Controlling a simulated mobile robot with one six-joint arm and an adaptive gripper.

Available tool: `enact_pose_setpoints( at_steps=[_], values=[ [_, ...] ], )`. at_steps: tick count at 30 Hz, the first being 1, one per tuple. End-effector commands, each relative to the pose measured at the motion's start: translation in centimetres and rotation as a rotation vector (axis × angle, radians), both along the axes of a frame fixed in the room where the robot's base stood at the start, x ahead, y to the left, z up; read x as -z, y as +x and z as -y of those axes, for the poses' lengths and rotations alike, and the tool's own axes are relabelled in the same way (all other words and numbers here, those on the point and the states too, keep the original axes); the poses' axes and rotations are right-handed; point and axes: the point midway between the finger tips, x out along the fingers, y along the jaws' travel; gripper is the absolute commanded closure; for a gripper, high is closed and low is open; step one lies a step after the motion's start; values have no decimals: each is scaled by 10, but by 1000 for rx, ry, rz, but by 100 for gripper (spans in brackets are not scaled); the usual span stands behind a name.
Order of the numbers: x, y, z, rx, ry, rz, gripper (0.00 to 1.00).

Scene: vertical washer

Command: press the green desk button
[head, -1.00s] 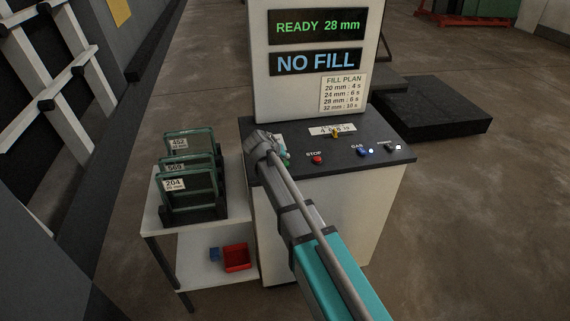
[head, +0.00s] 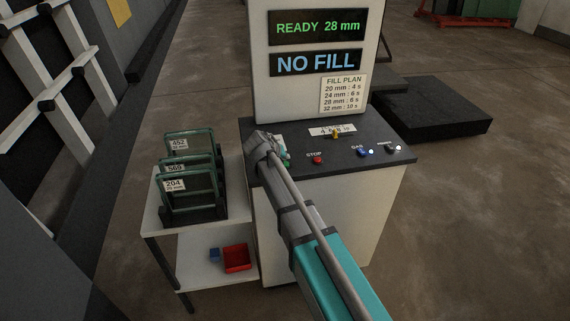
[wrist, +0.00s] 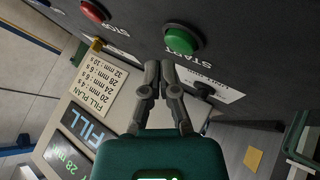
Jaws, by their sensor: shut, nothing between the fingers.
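The green desk button (wrist: 184,41), labelled START, is a round domed button on the dark desk top (wrist: 250,45) in the wrist view. My gripper (wrist: 160,66) is shut and empty. Its fingertips show just below and slightly left of the button in that view, apart from it in the picture; the exact depth gap cannot be told. In the head view my wrist is over the left part of the desk top (head: 345,160), and my arm largely hides the button's area.
A red STOP button (head: 317,160), a yellow knob (head: 335,134) and a blue GAS button (head: 363,152) share the desk. Display screens (head: 317,27) stand behind. Left, a side table (head: 240,215) holds glass panes in a rack (head: 190,185).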

Motion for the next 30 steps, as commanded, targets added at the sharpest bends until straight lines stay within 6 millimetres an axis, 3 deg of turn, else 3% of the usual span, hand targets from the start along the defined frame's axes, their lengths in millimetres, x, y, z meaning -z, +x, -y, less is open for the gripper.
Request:
enact_pose_setpoints(
  at_steps=[30],
  values=[
    [9,0,0,0,0,0,100]
  ],
)
